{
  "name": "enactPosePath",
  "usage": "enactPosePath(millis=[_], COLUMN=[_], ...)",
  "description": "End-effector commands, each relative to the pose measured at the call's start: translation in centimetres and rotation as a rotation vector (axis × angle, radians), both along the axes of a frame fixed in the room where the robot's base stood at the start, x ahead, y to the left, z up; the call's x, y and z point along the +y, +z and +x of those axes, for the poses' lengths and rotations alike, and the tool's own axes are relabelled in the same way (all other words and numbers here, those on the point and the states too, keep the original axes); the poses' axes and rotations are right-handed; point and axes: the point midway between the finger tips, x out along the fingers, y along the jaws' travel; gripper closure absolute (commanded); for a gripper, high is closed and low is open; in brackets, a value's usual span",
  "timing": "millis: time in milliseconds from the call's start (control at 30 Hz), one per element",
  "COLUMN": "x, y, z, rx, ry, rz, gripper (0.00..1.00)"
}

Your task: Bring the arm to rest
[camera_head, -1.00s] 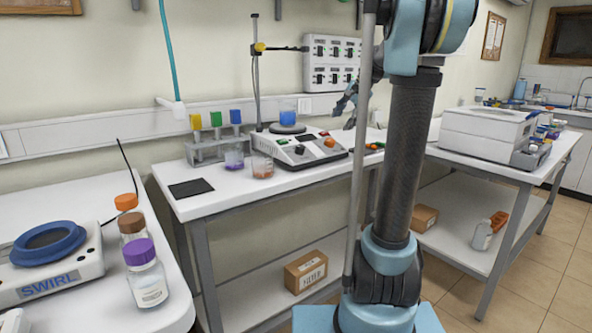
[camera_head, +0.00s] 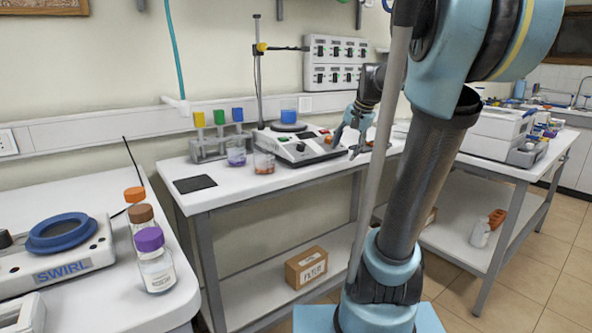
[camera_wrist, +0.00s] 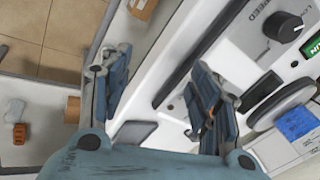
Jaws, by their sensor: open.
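My gripper (camera_head: 350,132) is in the head view, held above the right end of the middle table, close to the hotplate stirrer (camera_head: 300,145). Its blue fingers stand apart with nothing between them. In the wrist view my gripper (camera_wrist: 165,105) is also open and empty, with one finger on each side and the white table edge below and between them. The stirrer's panel with a black knob (camera_wrist: 283,27) shows at the upper right there. My arm's lower link leans to the right in the head view and hides part of the tables behind.
The middle table (camera_head: 235,192) bears a rack of coloured-capped tubes (camera_head: 215,145) and two beakers. Capped bottles (camera_head: 152,262) and a swirl plate (camera_head: 60,262) stand on the left table. A white machine (camera_head: 495,132) is on the right table. A box (camera_head: 306,268) sits on the lower shelf.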

Motion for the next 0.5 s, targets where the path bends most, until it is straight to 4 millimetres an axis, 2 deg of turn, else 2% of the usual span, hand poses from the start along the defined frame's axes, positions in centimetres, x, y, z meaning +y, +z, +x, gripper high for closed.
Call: enactPosePath(millis=[33, 100, 267, 500], x=[0.2, 0.2, 0.2, -0.4], y=[-1.1, -2.5, -6.2, -12.3], z=[-1.9, -4.4, -9.8, -17.4], rx=[0.002, 0.006, 0.019, 0.041], ry=[0.033, 0.08, 0.191, 0.357], rz=[-0.022, -0.059, -0.139, -0.251], gripper=[0.44, 0.44, 0.44, 0.44])
